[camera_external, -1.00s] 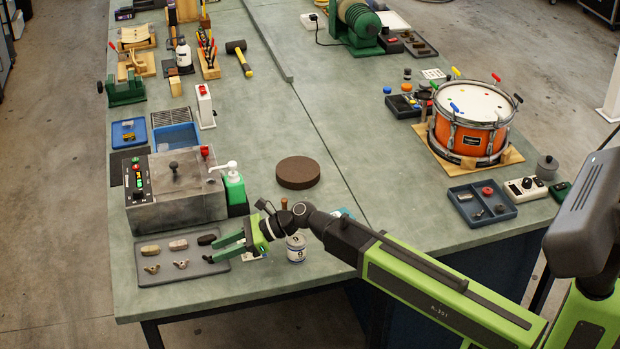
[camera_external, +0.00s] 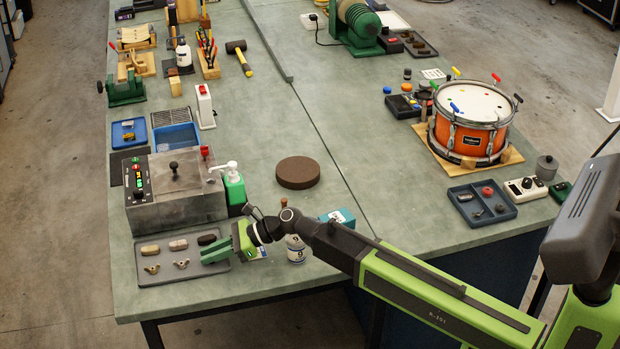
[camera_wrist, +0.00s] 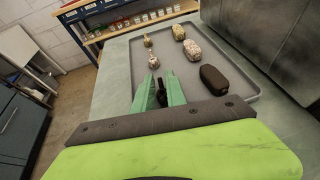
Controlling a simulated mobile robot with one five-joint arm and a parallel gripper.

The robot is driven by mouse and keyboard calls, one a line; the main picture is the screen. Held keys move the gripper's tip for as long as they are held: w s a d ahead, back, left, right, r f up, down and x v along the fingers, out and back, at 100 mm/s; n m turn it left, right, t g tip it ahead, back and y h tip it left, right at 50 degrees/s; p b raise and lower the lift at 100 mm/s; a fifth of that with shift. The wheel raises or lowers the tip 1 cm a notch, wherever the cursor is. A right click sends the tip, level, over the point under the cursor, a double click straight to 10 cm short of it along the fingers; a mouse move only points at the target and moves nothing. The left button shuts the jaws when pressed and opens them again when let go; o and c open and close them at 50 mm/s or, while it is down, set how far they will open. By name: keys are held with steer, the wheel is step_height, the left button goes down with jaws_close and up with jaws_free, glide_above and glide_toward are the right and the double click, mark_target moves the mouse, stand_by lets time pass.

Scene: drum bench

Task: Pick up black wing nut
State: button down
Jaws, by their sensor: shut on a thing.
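My gripper (camera_external: 215,254) is low over the right end of the grey tray (camera_external: 165,279). In the wrist view, my green fingers (camera_wrist: 161,88) are shut on the black wing nut (camera_wrist: 161,97), a small dark shape between them. The fingers hide much of the nut, and I cannot tell whether it still touches the tray. In the outside view the nut is hidden behind the fingers.
Several oblong blocks lie behind the nuts, the nearest a dark brown one (camera_external: 206,240). A green soap bottle (camera_external: 235,187) and a grey metal box (camera_external: 175,190) stand beyond the tray. A white can (camera_external: 296,249) stands close under my arm.

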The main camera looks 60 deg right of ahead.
steer(key=r+p, duration=0.5)
steer(key=shift+s+d+r, duration=0.15)
steer(key=shift+s+d, duration=0.05)
steer(key=shift+d, duration=0.15)
steer(key=s+d+r+p, duration=0.5)
steer(key=d+p, duration=0.1)
steer(key=d, duration=0.3)
steer(key=shift+s+d+r, duration=0.15)
steer(key=shift+d+r, duration=0.1)
steer(key=shift+r, duration=0.1)
